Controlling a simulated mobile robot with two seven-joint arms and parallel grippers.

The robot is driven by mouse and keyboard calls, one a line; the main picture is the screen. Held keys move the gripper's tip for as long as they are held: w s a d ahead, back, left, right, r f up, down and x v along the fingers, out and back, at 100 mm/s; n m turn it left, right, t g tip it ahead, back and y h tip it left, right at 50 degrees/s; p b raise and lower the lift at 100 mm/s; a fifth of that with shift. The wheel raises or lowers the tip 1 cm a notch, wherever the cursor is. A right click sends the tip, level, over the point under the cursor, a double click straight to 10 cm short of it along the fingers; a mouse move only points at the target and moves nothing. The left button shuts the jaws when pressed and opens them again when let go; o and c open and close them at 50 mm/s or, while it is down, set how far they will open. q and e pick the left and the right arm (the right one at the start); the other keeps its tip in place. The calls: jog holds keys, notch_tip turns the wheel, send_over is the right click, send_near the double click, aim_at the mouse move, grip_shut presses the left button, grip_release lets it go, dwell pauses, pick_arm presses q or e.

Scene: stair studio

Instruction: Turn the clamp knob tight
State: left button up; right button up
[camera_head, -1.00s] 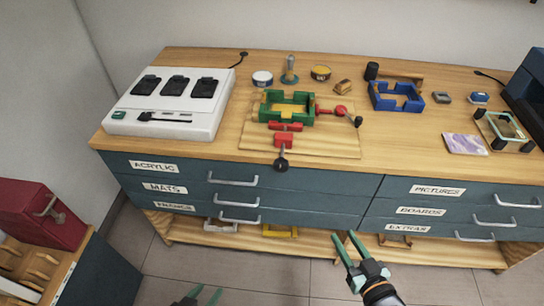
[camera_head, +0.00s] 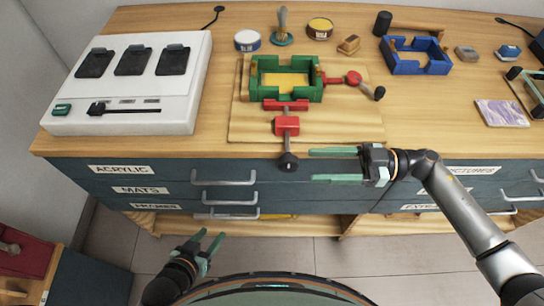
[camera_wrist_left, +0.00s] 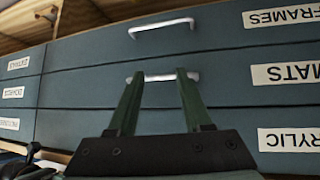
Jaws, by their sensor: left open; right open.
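A green frame clamp (camera_head: 258,92) sits on a wooden board (camera_head: 345,125) on the bench. Two red screw clamps join it. The front red clamp (camera_head: 287,125) ends in a dark knob (camera_head: 288,162) hanging at the bench's front edge. The right red clamp (camera_head: 352,78) ends in a dark knob (camera_head: 379,93). My right gripper (camera_head: 335,166) is open, its fingers pointing left, just right of the front knob and apart from it. My left gripper (camera_head: 209,242) is open and empty, low in front of the drawers. The left wrist view shows its open fingers (camera_wrist_left: 155,100) against the drawers.
A white charging unit (camera_head: 180,105) stands at the left of the bench. Tins (camera_head: 247,41), a brush-like tool (camera_head: 282,30) and a blue frame (camera_head: 405,66) stand behind. Labelled drawers with protruding handles (camera_head: 225,178) lie below. A red box (camera_head: 25,250) is at lower left.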

aim_at(288, 162)
jog(key=a, duration=1)
jog(key=shift+p, duration=0.4)
jog(key=shift+w+a, duration=0.1)
jog(key=shift+a+f, duration=0.1)
grip_shut()
